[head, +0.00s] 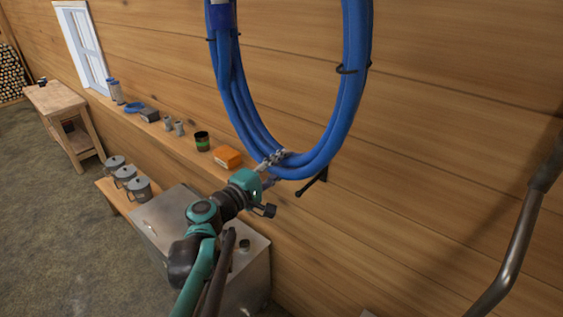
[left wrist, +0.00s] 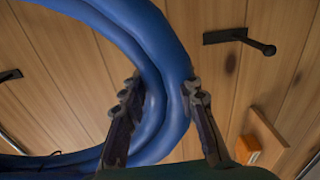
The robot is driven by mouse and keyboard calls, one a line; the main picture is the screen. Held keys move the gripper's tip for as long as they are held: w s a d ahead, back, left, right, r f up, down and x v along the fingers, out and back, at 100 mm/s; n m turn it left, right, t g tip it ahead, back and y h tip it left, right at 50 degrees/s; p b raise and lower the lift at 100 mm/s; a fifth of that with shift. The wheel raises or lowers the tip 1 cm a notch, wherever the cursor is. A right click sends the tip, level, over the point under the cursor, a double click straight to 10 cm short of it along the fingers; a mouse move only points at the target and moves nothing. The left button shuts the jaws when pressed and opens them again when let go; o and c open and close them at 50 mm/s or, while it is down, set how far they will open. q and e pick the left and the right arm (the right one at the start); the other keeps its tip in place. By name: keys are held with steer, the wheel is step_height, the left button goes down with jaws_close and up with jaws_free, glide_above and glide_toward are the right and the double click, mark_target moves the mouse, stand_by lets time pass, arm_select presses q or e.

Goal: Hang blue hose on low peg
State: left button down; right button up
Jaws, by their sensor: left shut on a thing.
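The blue hose (head: 352,70) is a coil with black ties, its top cut off by the head view's upper edge. My left gripper (head: 272,163) is shut on the bottom of the coil. In the left wrist view the hose (left wrist: 165,50) runs between the two fingers of my left gripper (left wrist: 165,118). A black peg (head: 313,184) sticks out of the wall just below and right of the coil's bottom; the coil is not on it. A black peg (left wrist: 240,39) also shows right of the hose in the left wrist view. My right gripper is out of view.
A wall ledge holds an orange box (head: 227,157), a dark can (head: 202,141) and small items. Below are a metal box (head: 165,222), several lidded pots (head: 138,188) on a bench, and a wooden table (head: 62,97). A metal bar (head: 515,245) crosses the right side.

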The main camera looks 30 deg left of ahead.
arm_select(q)
step_height(320, 180, down, 26)
steer(key=b, duration=2.1)
steer(key=shift+s+f+b, duration=0.15)
steer(key=shift+s+b, duration=0.15)
steer(key=shift+b, duration=0.05)
step_height(320, 180, down, 30)
steer(key=b, duration=2.2)
steer(key=shift+s, duration=0.35)
